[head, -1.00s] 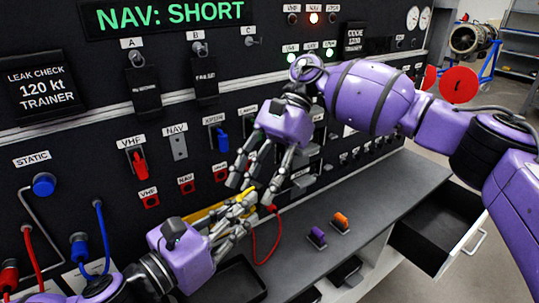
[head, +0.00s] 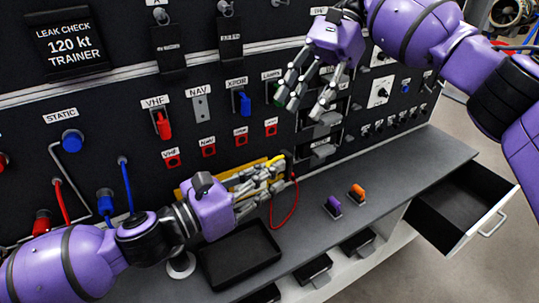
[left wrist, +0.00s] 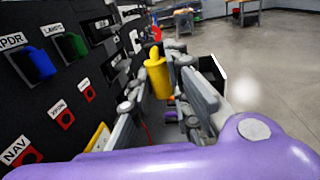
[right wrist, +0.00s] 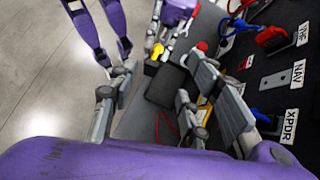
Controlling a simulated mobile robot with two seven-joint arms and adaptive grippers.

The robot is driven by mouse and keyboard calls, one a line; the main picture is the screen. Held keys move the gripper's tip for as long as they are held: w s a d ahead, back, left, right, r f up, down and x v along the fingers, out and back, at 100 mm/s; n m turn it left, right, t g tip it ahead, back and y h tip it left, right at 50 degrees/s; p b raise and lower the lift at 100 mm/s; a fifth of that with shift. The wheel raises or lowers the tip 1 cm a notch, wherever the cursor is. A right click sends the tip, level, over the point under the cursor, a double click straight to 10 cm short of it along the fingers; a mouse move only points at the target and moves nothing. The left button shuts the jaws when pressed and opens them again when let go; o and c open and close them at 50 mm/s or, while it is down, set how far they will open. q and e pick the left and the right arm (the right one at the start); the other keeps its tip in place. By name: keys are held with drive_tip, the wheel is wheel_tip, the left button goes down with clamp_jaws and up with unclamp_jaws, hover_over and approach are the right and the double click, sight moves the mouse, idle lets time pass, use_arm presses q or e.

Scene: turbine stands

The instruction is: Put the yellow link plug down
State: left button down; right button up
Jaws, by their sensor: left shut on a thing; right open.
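The yellow link plug (left wrist: 159,79) is between the fingers of my left gripper (head: 270,178), which is shut on it. It also shows in the right wrist view (right wrist: 157,51). My left gripper is low over the bench, close to the panel, and its fingers hide part of the plug. I cannot tell whether the plug touches the bench. My right gripper (head: 310,98) is open and empty, in front of the panel, above and to the right of the left one.
A black tray (head: 240,257) lies on the bench below my left gripper. A yellow-edged thing (left wrist: 98,140) is behind the gripper by the panel. A red cable (head: 291,208), a purple plug (head: 333,206) and an orange plug (head: 357,192) lie right. A drawer (head: 462,205) stands open.

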drive_tip(key=d+f+m+t+y, duration=0.2)
drive_tip(key=d+f+m, duration=0.1)
drive_tip(key=d+f, duration=0.4)
use_arm(q)
drive_tip(key=w+d+f+m+g+h, duration=0.1)
drive_tip(key=g, duration=0.1)
drive_tip(key=w+d+f+m+g+h, duration=0.1)
drive_tip(key=w+f+m, duration=0.1)
drive_tip(key=shift+d+f+g+h, duration=0.2)
drive_tip(key=shift+f+g+h, duration=0.1)
drive_tip(key=shift+g, duration=0.1)
use_arm(e)
drive_tip(key=s+a+f+m, duration=0.1)
drive_tip(key=s+a+f, duration=0.2)
drive_tip(key=a+f, duration=0.3)
drive_tip(key=shift+s+a+f+t, duration=0.2)
drive_tip(key=shift+s+a+t, duration=0.15)
drive_tip(key=shift+a, duration=0.5)
drive_tip(key=shift+c, duration=0.4)
